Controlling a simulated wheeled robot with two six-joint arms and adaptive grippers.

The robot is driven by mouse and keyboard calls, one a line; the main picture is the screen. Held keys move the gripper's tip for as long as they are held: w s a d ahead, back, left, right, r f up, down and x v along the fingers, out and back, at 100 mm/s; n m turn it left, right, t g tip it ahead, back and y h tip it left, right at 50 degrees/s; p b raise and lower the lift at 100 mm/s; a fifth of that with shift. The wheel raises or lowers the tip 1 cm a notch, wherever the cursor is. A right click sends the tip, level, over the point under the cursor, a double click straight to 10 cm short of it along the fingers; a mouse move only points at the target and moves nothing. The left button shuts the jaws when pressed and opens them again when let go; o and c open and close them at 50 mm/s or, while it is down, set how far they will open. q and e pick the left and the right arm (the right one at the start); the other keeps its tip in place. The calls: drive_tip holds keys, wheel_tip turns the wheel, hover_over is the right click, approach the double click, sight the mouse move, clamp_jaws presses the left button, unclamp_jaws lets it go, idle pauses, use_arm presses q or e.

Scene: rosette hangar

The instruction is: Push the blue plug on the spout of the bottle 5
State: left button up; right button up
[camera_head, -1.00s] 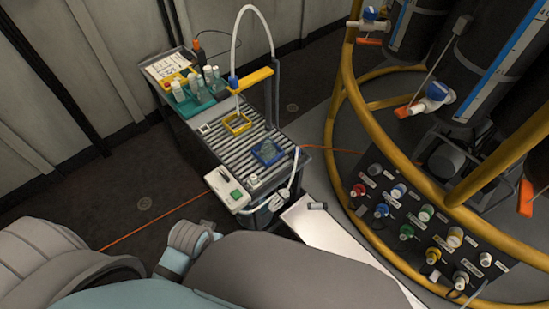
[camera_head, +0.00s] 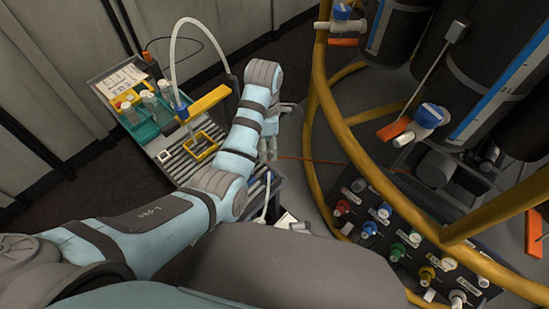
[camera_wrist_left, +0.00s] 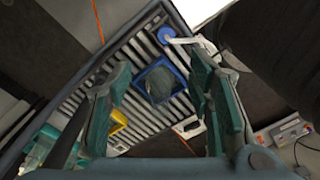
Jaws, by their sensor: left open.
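White spouts with blue knobs show on the black bottles at the right of the head view, a near one (camera_head: 430,115) and a farther one (camera_head: 341,12). I cannot read a bottle number, so I cannot tell which is bottle 5. My left gripper (camera_head: 267,148) hangs over the right side of the cart, partly hidden by its arm, well apart from the spouts. In the left wrist view its two fingers (camera_wrist_left: 160,68) are spread and empty above a blue square holder (camera_wrist_left: 178,67) with a clear round object inside. My right gripper is out of view.
The slatted cart (camera_head: 264,190) carries a yellow frame (camera_head: 203,146), small bottles in a teal tray (camera_head: 144,130) and an arched white hose (camera_head: 176,45). A yellow tubular frame (camera_head: 318,110) surrounds the black bottles. A panel of coloured connectors (camera_head: 375,228) stands below it.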

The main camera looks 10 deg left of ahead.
use_arm(q)
drive_tip(key=b, duration=0.3)
hover_over(269, 175)
drive_tip(key=f, duration=0.7)
drive_tip(key=shift+w+a+f, duration=0.25)
drive_tip(key=shift+w+f, duration=0.05)
drive_tip(key=shift+f, duration=0.1)
drive_tip(key=shift+s+f, duration=0.15)
drive_tip(key=shift+f, duration=0.05)
drive_tip(key=f+b, duration=0.1)
drive_tip(key=f, duration=0.2)
drive_tip(key=f+b, duration=0.1)
drive_tip(key=shift+s+d+f+b, duration=0.15)
drive_tip(key=shift+d+f+b, duration=0.1)
drive_tip(key=shift+f+b, duration=0.1)
drive_tip(key=shift+f, duration=0.3)
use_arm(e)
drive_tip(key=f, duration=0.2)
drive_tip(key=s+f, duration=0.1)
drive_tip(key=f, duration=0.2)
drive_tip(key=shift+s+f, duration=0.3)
